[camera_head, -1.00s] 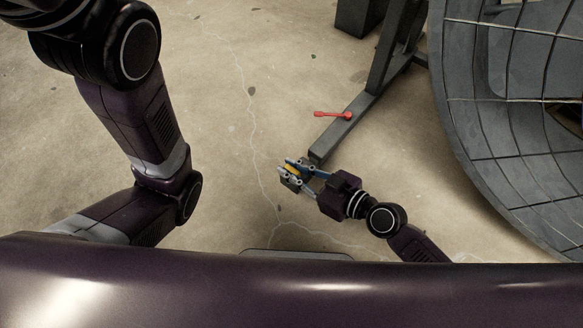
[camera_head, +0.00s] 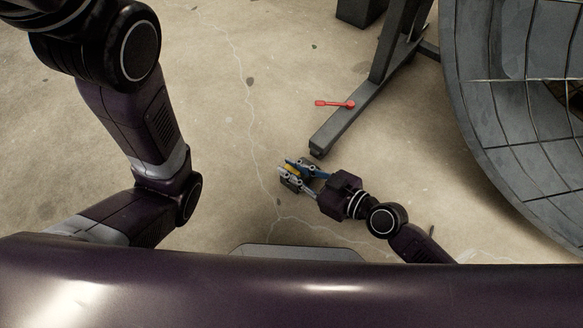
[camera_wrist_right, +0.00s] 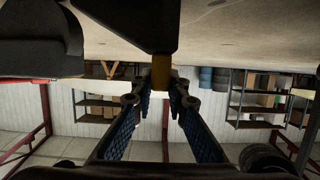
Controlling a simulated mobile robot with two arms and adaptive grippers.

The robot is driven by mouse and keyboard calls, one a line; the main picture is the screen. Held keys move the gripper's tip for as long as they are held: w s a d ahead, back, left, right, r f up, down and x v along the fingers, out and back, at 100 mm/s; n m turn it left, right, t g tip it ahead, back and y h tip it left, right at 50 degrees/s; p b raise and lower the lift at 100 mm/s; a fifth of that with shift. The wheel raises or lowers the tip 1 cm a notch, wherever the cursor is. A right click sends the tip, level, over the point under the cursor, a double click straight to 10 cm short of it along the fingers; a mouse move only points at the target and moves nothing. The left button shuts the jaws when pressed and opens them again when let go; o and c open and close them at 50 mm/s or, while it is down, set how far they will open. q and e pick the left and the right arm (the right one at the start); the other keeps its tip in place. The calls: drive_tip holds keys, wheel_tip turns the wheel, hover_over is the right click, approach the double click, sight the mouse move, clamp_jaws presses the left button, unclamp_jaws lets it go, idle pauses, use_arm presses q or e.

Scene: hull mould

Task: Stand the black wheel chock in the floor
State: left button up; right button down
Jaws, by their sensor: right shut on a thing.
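My right gripper (camera_head: 291,172) is low over the concrete floor (camera_head: 210,110), near the end of a grey stand foot. It is shut on the black wheel chock, whose yellow part (camera_head: 292,168) shows between the fingers in the head view. In the right wrist view the yellow part (camera_wrist_right: 161,76) is between the fingertips, and a black body (camera_wrist_right: 150,25) adjoins it. The fingers hide much of the chock in the head view. I cannot tell whether it touches the floor. My left arm is at the left; its gripper is out of view.
The grey stand foot (camera_head: 345,122) lies just beyond the right gripper, with a red-handled tool (camera_head: 335,104) on or beside it. The large grey hull mould (camera_head: 510,110) fills the right side. Cracked floor left of the gripper is clear.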

drive_tip(key=shift+f, duration=0.3)
drive_tip(key=c, duration=1.8)
unclamp_jaws()
drive_tip(key=shift+v, duration=6)
